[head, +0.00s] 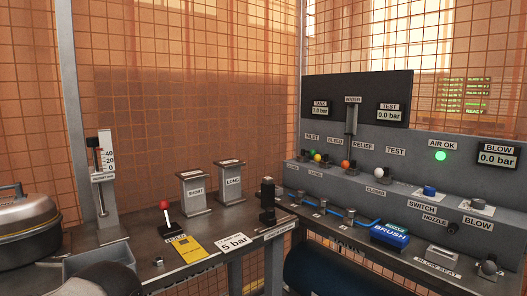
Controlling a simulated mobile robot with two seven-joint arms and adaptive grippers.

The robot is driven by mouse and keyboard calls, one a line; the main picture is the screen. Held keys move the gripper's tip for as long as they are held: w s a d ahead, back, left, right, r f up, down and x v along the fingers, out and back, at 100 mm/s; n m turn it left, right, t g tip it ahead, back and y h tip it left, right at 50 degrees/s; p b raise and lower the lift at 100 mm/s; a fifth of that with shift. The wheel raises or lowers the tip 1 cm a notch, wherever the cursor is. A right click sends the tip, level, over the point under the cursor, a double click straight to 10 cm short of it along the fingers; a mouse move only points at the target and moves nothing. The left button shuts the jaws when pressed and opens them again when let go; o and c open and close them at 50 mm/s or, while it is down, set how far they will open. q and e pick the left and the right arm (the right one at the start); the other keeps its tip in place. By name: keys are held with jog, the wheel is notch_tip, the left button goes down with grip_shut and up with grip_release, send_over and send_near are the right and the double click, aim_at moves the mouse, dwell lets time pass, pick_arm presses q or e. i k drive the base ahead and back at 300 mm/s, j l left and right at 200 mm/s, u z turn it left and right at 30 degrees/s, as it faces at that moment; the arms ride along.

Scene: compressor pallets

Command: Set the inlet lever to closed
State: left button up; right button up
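The grey control panel (430,158) stands at the right in the head view. Its INLET label (312,137) is at the left end, beside the labels for bleed, relief and test. Below the INLET label is a cluster of small knobs, among them a yellow knob (317,158). I cannot tell which of them is the inlet lever or how it is set. A CLOSED label (376,191) is readable further right on the lower ledge. No fingers of either gripper show in this view.
The bench holds a red-knobbed lever (166,205), two grey posts marked SHORT (195,192) and LONG (232,183), a yellow card (184,247) and a blue BRUSH block (390,235). A black upright fitting (267,201) stands near the panel's left end. Mesh fencing (190,110) closes off the back.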

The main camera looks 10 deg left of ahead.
aim_at(312, 153)
jog(key=i+j+z, duration=0.2)
jog(key=z, duration=0.25)
jog(key=i+j+z, duration=0.2)
jog(key=z, duration=0.25)
